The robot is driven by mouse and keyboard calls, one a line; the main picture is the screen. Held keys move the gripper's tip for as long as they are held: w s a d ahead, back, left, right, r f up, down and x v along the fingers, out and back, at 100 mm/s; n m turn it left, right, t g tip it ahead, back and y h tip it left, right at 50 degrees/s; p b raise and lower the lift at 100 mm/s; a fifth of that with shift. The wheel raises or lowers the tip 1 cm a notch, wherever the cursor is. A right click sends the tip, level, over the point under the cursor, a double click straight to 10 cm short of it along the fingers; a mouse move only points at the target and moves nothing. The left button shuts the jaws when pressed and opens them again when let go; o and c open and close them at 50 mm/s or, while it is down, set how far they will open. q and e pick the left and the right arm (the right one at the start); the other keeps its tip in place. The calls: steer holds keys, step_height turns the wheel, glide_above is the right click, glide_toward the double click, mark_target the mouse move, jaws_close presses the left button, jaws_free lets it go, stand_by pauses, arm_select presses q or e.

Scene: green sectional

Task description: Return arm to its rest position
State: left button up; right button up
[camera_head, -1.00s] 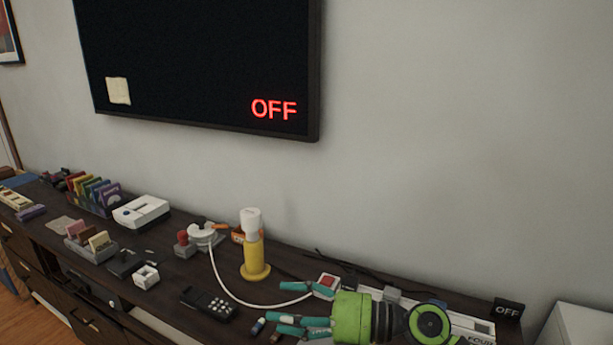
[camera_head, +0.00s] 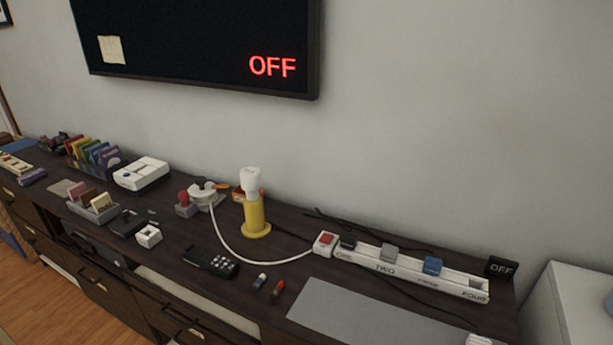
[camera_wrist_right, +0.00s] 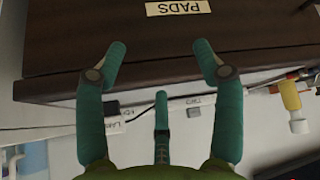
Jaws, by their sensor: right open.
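My right gripper (camera_wrist_right: 160,65) shows in the right wrist view with its teal fingers spread apart and nothing between them. It is in front of the dark wooden cabinet front, near a label reading "PADS" (camera_wrist_right: 178,7). The wrist picture appears upside down, with the cabinet top and power strip beyond the fingers. Neither gripper shows in the head view now. The left gripper is not in any view.
A white power strip (camera_head: 457,282) with coloured plugs lies along the dark cabinet (camera_head: 292,230). A grey mat (camera_head: 365,318) lies in front of it. A yellow and white lamp-like object (camera_head: 254,212), a black phone (camera_head: 211,262) and two small sticks stand or lie nearby. A wall screen reads "OFF" (camera_head: 272,66).

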steer(key=s+f+g, duration=0.3)
steer(key=s, duration=0.5)
steer(key=s+f+g+p, duration=0.1)
steer(key=s+f, duration=0.1)
steer(key=f, duration=1.1)
steer(key=s+f+g, duration=0.1)
steer(key=s+f, duration=0.1)
steer(key=f, duration=1)
steer(key=s+d+f, duration=0.2)
steer(key=s+f, duration=0.8)
steer(key=s, duration=0.3)
steer(key=shift+s+n+g+y+p, duration=0.2)
steer(key=shift+n+g+y+p, duration=0.1)
